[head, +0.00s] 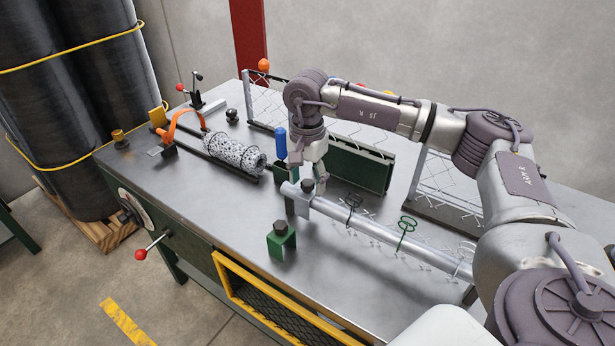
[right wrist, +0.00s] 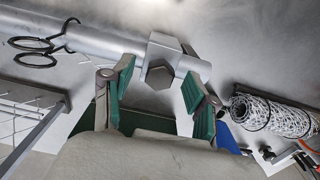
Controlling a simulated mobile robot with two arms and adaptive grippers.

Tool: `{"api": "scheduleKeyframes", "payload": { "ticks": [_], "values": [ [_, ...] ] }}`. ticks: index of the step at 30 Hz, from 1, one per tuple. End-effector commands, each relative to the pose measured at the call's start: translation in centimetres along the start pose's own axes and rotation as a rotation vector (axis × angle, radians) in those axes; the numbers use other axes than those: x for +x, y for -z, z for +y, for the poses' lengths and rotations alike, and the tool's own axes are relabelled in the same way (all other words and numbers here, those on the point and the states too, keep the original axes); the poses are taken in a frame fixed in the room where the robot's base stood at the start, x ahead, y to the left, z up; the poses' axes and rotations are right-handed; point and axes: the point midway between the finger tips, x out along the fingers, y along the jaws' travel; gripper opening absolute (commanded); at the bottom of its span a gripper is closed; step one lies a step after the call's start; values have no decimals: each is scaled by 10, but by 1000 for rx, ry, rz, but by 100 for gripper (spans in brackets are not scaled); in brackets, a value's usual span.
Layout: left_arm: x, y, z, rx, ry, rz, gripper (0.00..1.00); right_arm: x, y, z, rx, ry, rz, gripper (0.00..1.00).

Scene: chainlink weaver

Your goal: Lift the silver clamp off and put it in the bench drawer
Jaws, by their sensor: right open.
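The silver clamp (head: 297,204) sits on the left end of a long silver tube (head: 375,233) on the bench. It also shows in the right wrist view as a bracket (right wrist: 165,47) with a dark hex bolt head (right wrist: 159,76). My right gripper (head: 317,178) is just above and behind the clamp. In the right wrist view its green-padded fingers (right wrist: 166,75) are spread, one to each side of the bolt head, with nothing clearly held. A yellow-framed mesh drawer (head: 232,272) is at the bench's front. My left gripper is not in view.
Green and black rings (head: 406,226) stand along the tube. A green block (head: 281,240) stands in front of the clamp, and a blue-handled tool (head: 281,142) behind it. A speckled roll (head: 236,153) lies to the left. The front-left benchtop is clear.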

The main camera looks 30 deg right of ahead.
Motion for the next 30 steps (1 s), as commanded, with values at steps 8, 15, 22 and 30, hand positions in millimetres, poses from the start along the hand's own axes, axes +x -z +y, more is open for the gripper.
{"api": "scheduleKeyframes", "payload": {
  "ticks": [8,15,22,30],
  "values": [
    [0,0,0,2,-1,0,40,0,0,0,0,0,0,18],
    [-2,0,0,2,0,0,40,-2,0,0,0,1,0,5],
    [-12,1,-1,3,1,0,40,-17,0,0,0,1,0,5],
    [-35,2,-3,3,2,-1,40,-52,0,-1,0,2,0,5]
  ]
}}
